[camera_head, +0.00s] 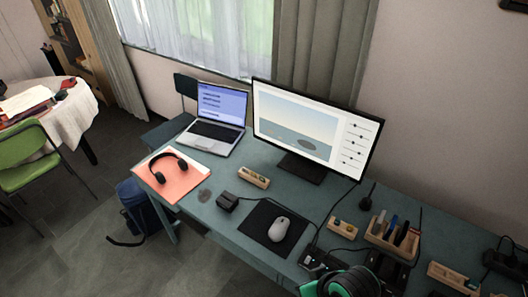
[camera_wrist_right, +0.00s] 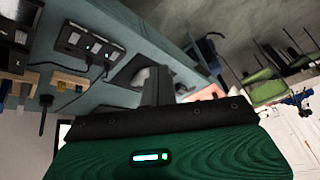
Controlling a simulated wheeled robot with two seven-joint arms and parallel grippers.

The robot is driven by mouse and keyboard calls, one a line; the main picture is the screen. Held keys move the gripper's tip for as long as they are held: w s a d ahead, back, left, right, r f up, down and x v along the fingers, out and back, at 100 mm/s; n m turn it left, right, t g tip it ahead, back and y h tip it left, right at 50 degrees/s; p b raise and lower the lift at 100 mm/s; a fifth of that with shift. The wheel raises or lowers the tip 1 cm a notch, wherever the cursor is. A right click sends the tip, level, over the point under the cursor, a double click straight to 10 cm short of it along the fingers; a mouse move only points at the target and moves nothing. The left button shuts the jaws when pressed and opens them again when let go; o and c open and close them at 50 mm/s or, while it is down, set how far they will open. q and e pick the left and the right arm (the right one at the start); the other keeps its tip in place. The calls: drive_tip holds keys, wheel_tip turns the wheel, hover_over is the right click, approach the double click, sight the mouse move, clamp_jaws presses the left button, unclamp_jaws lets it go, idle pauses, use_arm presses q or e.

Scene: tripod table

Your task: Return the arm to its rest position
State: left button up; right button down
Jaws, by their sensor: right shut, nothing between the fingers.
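My right gripper (camera_wrist_right: 157,88) shows in the right wrist view, with its dark grey fingers together and nothing between them. Behind the fingers is its dark green body with a small lit strip. The fingers stand in front of the desk, and the pale mouse (camera_wrist_right: 143,78) on its dark pad shows partly hidden behind them. In the head view, a dark round part with a green rim shows at the bottom edge; I cannot tell for sure whether it is mine. My left gripper is in neither view.
The blue-grey desk (camera_head: 226,222) carries a laptop (camera_head: 217,120), monitor (camera_head: 310,125), headphones (camera_head: 168,168) on an orange folder, mouse (camera_head: 279,229), pen holder (camera_head: 392,238) and cables. A blue bag (camera_head: 133,205) stands on the floor. The floor at the left front is clear.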

drive_tip(key=s+d+m+h, duration=0.25)
drive_tip(key=s+d, duration=0.45)
drive_tip(key=d, duration=0.6)
wheel_tip(320, 180, down, 33)
drive_tip(key=g+b, duration=0.2)
drive_tip(key=s+d+f+g+h+b, duration=0.1)
drive_tip(key=s+d+f+b, duration=0.1)
drive_tip(key=s+f, duration=1.8)
wheel_tip(320, 180, down, 2)
drive_tip(key=shift+d+n, duration=0.3)
drive_tip(key=shift+n, duration=0.05)
